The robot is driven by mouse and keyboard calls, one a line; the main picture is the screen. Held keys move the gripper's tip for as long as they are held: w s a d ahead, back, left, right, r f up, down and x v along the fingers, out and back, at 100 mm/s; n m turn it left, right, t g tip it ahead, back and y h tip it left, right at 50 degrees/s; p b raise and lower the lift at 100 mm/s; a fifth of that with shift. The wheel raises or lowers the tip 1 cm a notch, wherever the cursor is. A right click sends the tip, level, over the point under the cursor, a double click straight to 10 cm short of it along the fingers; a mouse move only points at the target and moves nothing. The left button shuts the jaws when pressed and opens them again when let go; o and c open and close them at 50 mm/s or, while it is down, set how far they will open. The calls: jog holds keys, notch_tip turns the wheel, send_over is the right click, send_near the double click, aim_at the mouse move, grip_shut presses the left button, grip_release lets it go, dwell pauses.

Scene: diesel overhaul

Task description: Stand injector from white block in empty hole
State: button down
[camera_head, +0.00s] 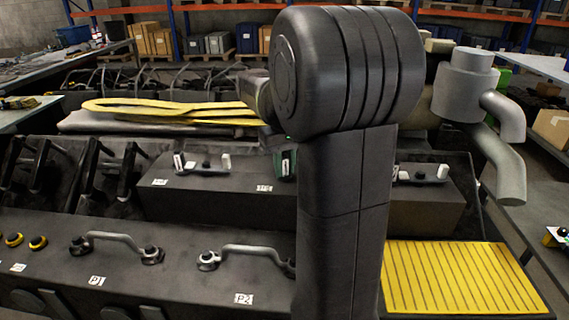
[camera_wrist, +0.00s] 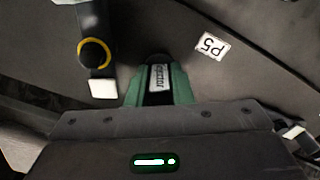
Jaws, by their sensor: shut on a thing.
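My gripper (camera_wrist: 157,88) has green fingers, shut on a narrow part with a white printed label, the injector (camera_wrist: 158,77), in the wrist view. Most of the injector's body is hidden by the fingers, so its tilt and lower end cannot be told. In the head view a bit of my green gripper (camera_head: 286,162) shows left of my arm, over the raised dark engine block (camera_head: 230,205). A white block (camera_wrist: 103,88) lies left of the fingers in the wrist view, beside a black knob with a yellow ring (camera_wrist: 95,53). I cannot make out an empty hole.
A P5 label (camera_wrist: 212,46) is on the dark surface right of the fingers. In the head view, curved grey pipes (camera_head: 125,240) stand on the front ledge, a yellow ribbed panel (camera_head: 455,277) lies at right, and a grey pipe fitting (camera_head: 470,85) rises behind it.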

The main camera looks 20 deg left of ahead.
dwell(0.3)
jog(key=c, duration=1.2)
grip_release()
notch_tip(320, 180, up, 14)
jog(key=shift+f, duration=0.25)
notch_tip(320, 180, down, 14)
jog(key=shift+r, duration=0.3)
